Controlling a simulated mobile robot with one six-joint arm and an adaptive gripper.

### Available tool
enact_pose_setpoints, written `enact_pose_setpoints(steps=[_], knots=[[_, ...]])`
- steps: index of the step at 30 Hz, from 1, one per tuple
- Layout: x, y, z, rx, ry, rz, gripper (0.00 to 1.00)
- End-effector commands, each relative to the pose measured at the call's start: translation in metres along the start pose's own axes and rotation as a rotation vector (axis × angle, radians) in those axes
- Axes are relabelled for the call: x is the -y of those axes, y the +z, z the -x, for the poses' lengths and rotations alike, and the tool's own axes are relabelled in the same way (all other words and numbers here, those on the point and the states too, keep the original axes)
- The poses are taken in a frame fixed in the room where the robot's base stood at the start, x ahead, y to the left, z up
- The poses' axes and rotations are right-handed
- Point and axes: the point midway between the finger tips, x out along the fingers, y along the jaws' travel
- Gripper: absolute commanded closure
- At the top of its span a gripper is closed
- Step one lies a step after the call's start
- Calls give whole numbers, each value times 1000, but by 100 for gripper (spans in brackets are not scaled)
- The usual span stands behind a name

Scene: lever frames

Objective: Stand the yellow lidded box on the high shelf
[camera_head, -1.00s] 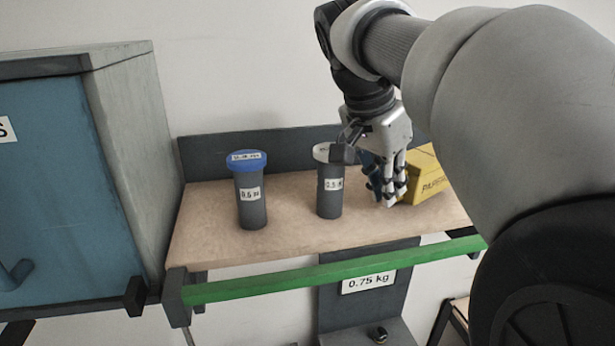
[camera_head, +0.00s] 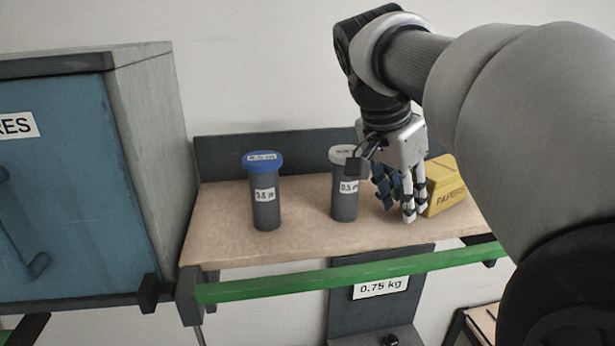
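The yellow lidded box (camera_head: 446,189) rests at the right end of the wooden shelf (camera_head: 300,243), with dark lettering on its front; its left part is partly hidden behind my fingers. My gripper (camera_head: 397,205) points down just left of the box, between it and a grey canister. Its fingers, some with blue pads and some silver, look spread apart, with nothing visible between them. Whether a finger touches the box I cannot tell.
A grey canister with a white lid (camera_head: 344,190) stands close left of my gripper. Another with a blue lid (camera_head: 265,195) stands further left. A green bar (camera_head: 330,277) runs along the shelf front, above a "0.75 kg" label (camera_head: 381,287). A blue cabinet (camera_head: 65,190) stands left.

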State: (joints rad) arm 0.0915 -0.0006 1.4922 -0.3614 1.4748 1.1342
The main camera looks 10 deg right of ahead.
Motion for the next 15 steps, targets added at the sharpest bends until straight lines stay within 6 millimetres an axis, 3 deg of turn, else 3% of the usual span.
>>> enact_pose_setpoints(steps=[8,15], knots=[[1,-2,13,-1,-3,1,71],[1,-2,64,-2,-4,1,71]])
